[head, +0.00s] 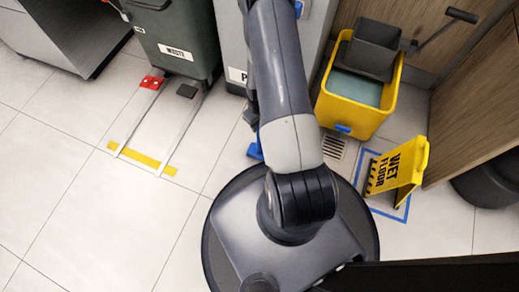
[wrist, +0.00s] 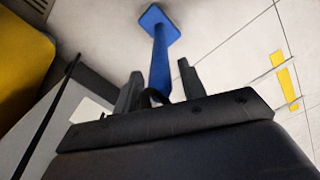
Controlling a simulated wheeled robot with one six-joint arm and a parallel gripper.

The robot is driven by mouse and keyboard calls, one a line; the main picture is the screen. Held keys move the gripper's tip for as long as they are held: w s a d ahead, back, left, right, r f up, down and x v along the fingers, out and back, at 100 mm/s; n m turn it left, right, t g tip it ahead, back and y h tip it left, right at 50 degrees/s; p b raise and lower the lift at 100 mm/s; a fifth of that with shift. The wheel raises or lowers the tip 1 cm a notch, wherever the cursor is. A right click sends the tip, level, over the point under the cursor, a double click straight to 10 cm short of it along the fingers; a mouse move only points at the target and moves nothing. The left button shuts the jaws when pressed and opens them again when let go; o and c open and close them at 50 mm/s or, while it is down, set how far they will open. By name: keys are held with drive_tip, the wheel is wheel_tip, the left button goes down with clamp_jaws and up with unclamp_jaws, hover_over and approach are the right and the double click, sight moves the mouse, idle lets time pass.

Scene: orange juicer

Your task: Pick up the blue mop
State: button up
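The blue mop (wrist: 160,62) shows in the wrist view as a straight blue handle running up to a flat blue head (wrist: 157,17) on the pale floor. My gripper (wrist: 160,70) is open, with one dark finger on each side of the handle. A gap shows between the handle and each finger. The handle's near end is hidden behind the gripper body, where a small dark loop shows. In the head view a blue piece, likely the mop head (head: 255,151), shows left of my arm. My arm hides most of the mop there, and the fingers are not clear.
A green waste bin (head: 178,35) and a grey bin (head: 232,45) stand behind. A yellow mop bucket (head: 345,113) and a yellow wet-floor sign (head: 400,168) stand to the right, near a wooden cabinet (head: 470,100).

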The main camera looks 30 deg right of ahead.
clamp_jaws()
wheel_tip(320, 180, up, 10)
drive_tip(key=p, duration=0.4)
idle(0.3)
drive_tip(key=shift+c, duration=1.8)
unclamp_jaws()
clamp_jaws()
drive_tip(key=shift+w+r, duration=0.1)
